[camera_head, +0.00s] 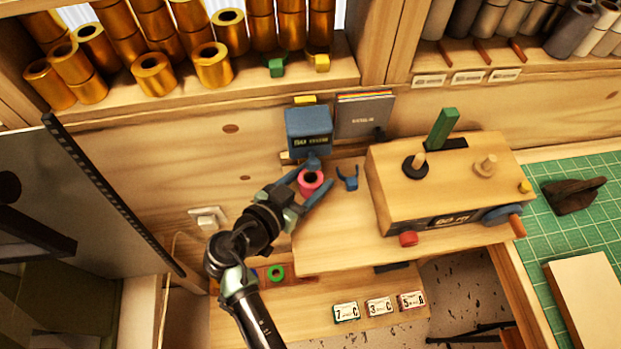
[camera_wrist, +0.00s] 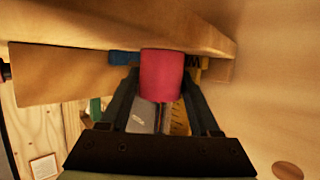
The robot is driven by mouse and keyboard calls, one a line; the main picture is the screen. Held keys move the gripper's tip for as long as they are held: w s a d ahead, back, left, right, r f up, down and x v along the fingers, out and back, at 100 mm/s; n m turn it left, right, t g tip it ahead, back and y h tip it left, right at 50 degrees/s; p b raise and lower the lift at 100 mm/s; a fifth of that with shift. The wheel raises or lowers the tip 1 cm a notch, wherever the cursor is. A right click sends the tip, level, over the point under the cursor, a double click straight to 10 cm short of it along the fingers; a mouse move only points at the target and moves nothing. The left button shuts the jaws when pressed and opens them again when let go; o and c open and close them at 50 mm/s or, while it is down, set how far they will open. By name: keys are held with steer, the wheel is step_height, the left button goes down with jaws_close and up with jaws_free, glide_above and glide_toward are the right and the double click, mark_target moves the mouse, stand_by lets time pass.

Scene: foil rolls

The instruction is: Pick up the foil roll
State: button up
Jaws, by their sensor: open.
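A short pink foil roll (camera_head: 311,183) with a dark hollow core stands on the wooden bench, below a blue box-like device. My gripper (camera_head: 319,177) is open, with its fingers reaching to either side of the pink roll. In the wrist view the pink roll (camera_wrist: 161,75) sits between the two open fingers, with small gaps visible at its sides. I cannot tell whether either finger touches it. Several gold foil rolls (camera_head: 154,74) stand on the upper shelf, away from the gripper.
The blue device (camera_head: 308,130) stands close behind the roll. A small blue forked holder (camera_head: 347,179) is just right of it. A wooden machine (camera_head: 448,183) with pegs fills the bench's right. Bare bench lies in front. A lower shelf (camera_head: 300,320) holds a green ring and labelled cards.

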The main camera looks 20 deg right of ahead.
jaws_close()
steer(key=shift+r, duration=0.15)
